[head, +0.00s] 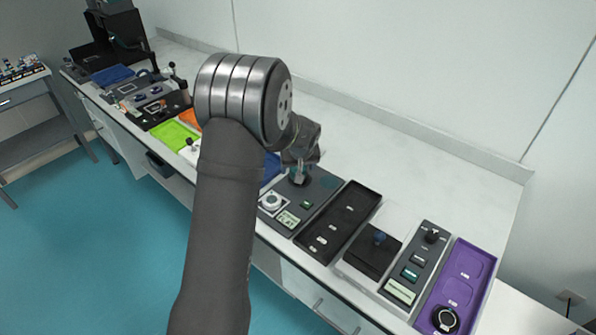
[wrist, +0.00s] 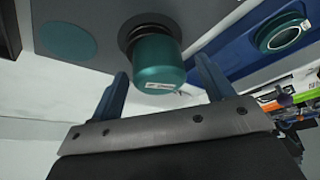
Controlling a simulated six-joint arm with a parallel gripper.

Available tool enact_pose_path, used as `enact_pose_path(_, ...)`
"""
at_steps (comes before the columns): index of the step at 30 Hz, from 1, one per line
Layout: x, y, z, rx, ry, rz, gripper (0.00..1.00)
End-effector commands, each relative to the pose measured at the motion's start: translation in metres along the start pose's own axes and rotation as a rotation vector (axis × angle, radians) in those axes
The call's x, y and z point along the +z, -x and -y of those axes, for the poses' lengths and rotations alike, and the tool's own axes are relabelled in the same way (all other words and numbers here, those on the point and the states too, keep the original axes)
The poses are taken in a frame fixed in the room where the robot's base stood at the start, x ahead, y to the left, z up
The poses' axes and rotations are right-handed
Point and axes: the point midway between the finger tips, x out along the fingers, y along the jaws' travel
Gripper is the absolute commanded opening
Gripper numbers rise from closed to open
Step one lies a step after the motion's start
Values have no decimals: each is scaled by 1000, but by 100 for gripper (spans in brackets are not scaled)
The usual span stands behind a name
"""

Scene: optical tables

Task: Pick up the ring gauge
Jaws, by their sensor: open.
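My gripper (head: 299,168) is open over the grey panel (head: 324,190) in the head view. In the wrist view its two blue-grey fingers (wrist: 160,68) stand apart on either side of a teal cylinder (wrist: 158,66) with a small white label. The cylinder sits at a dark round base on the grey panel; contact with the fingers cannot be told. Another dark ring (head: 445,319) lies in the purple tray. I cannot tell which is the ring gauge.
A flat teal disc (wrist: 68,42) is beside the cylinder. The white bench behind is clear.

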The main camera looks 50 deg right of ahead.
Motion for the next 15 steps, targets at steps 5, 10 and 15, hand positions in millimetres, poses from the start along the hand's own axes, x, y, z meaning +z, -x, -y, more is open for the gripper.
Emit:
enact_pose_path(5, 0, -1, 0, 0, 0, -1, 74)
enact_pose_path(10, 0, 0, 0, 0, 0, 0, 50)
enact_pose_path(15, 0, 0, 0, 0, 0, -1, 19)
